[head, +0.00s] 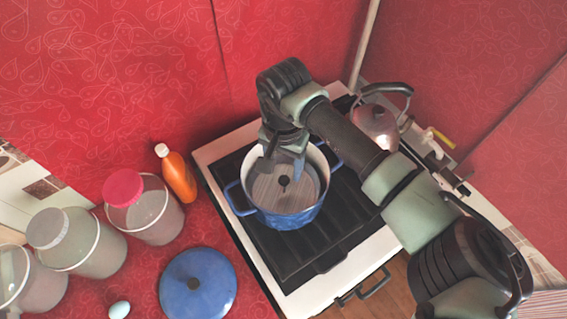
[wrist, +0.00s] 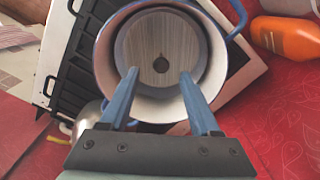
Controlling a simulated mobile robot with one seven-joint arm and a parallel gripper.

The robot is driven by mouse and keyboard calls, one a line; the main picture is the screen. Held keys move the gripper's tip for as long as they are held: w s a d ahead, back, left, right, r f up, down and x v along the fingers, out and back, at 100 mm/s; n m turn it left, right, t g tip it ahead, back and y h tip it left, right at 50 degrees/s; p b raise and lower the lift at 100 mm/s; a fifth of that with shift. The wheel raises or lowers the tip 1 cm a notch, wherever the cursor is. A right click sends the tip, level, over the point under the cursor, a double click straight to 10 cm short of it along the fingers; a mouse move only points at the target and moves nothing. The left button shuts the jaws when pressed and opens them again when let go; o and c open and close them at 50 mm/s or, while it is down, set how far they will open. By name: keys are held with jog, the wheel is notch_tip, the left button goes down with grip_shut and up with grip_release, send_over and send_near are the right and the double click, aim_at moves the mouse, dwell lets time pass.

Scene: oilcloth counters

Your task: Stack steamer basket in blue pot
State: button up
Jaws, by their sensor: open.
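The blue pot (head: 290,218) stands on the stove with its handles out to the sides. The steamer basket (head: 265,190) is a round, grey, wood-grained piece with a dark knob in the middle. It sits inside the pot, within the rim, and how deep it rests I cannot tell. In the wrist view the basket (wrist: 142,46) lies inside the white inner wall of the pot (wrist: 103,60). My gripper (wrist: 158,76) is open, with its two blue fingers apart over the pot and the knob between and just beyond their tips. In the head view my gripper (head: 283,160) hangs over the pot's far side.
A blue lid (head: 216,300) lies on the red counter left of the stove (head: 318,262). An orange bottle (head: 178,178) and several clear jars stand along the counter's left, near a pale egg (head: 119,310). A kettle (head: 375,122) stands at the stove's back right.

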jog(key=shift+r+p, duration=0.5)
jog(key=shift+p, duration=0.05)
notch_tip(320, 180, up, 12)
jog(key=b, duration=0.2)
jog(key=shift+r+b, duration=0.15)
jog(key=shift+b, duration=0.15)
